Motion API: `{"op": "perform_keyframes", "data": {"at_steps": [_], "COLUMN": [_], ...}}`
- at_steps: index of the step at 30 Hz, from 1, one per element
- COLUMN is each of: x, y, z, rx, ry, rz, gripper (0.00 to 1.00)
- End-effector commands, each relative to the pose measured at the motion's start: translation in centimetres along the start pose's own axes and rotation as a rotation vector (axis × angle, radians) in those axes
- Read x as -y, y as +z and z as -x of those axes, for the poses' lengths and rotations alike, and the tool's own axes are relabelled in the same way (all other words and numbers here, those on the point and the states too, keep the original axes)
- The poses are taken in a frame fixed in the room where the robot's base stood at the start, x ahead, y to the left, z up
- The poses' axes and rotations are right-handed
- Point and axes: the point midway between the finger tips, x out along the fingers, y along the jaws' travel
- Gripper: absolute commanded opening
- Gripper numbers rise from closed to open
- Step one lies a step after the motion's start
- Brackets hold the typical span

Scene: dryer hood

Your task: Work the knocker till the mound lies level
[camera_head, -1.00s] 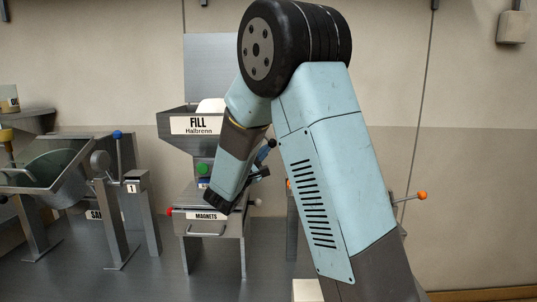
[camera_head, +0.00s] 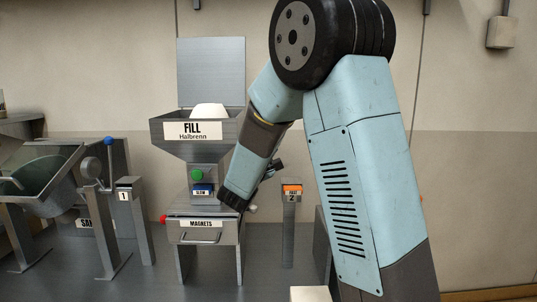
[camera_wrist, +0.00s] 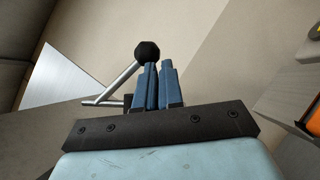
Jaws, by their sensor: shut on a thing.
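The FILL hopper (camera_head: 193,131) stands left of my forearm in the head view. A pale mound (camera_head: 208,110) rises above its rim as a rounded hump. In the wrist view a lever with a black ball knob (camera_wrist: 147,52) on a metal rod (camera_wrist: 120,83), which I take for the knocker, is at my gripper (camera_wrist: 158,66). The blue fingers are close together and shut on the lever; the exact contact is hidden. In the head view my gripper (camera_head: 276,166) is mostly hidden behind my wrist, right of the hopper's lower body.
Below the hopper are a green button (camera_head: 197,175), a blue SLOW label (camera_head: 203,190) and a MAGNETS drawer (camera_head: 201,223). Post 1 (camera_head: 124,195) and a tilted trough (camera_head: 50,180) stand left. Post 2 (camera_head: 292,192), with an orange label, stands right of the hopper.

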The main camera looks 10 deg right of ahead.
Motion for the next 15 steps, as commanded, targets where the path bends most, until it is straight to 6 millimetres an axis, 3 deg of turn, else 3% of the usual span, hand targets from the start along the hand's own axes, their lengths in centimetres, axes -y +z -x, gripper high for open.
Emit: {"op": "perform_keyframes", "data": {"at_steps": [15], "x": [-0.5], "y": [2.0], "z": [-1.5], "rx": [0.003], "ry": [-0.004], "rz": [0.002], "gripper": [0.0]}}
